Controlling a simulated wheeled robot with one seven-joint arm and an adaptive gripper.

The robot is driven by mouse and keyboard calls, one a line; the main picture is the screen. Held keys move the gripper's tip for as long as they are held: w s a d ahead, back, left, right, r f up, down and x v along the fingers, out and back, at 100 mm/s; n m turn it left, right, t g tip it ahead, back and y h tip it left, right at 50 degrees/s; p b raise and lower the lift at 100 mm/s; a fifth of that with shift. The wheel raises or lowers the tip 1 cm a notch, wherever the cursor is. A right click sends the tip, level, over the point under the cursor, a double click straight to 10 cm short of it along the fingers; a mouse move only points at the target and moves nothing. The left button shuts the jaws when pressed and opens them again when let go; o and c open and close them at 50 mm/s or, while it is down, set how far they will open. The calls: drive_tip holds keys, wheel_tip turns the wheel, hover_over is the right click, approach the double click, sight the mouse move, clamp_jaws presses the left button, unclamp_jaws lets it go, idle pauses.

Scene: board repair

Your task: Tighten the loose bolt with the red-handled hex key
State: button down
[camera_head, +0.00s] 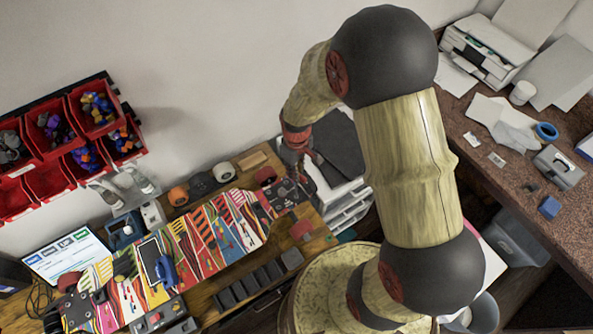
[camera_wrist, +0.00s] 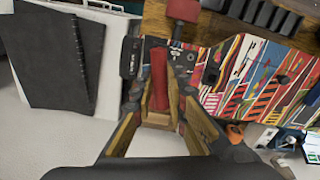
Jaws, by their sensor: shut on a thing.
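My gripper (camera_wrist: 157,92) is shut on the red-handled hex key (camera_wrist: 158,78); its red handle stands between the fingers in the wrist view. The key's metal shaft cannot be made out. In the head view my gripper (camera_head: 304,160) is small and partly dark, above the far right end of the workbench. A dark plate (camera_head: 284,194) with small parts lies on the bench just below it. I cannot make out the loose bolt in either view.
Red bins (camera_head: 70,182) hang on the wall at left. White drawers (camera_head: 350,205) stand right of the bench. A red-headed tool (camera_wrist: 183,10) lies nearby.

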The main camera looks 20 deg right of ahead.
drive_tip(key=shift+f, duration=0.1)
idle(0.5)
drive_tip(key=shift+f+b, duration=0.3)
drive_tip(key=shift+b, duration=0.05)
drive_tip(key=shift+f+b, duration=0.25)
drive_tip(key=shift+b, duration=0.05)
idle(2.2)
drive_tip(key=shift+m, duration=2)
drive_tip(key=shift+m, duration=0.5)
drive_tip(key=m, duration=0.3)
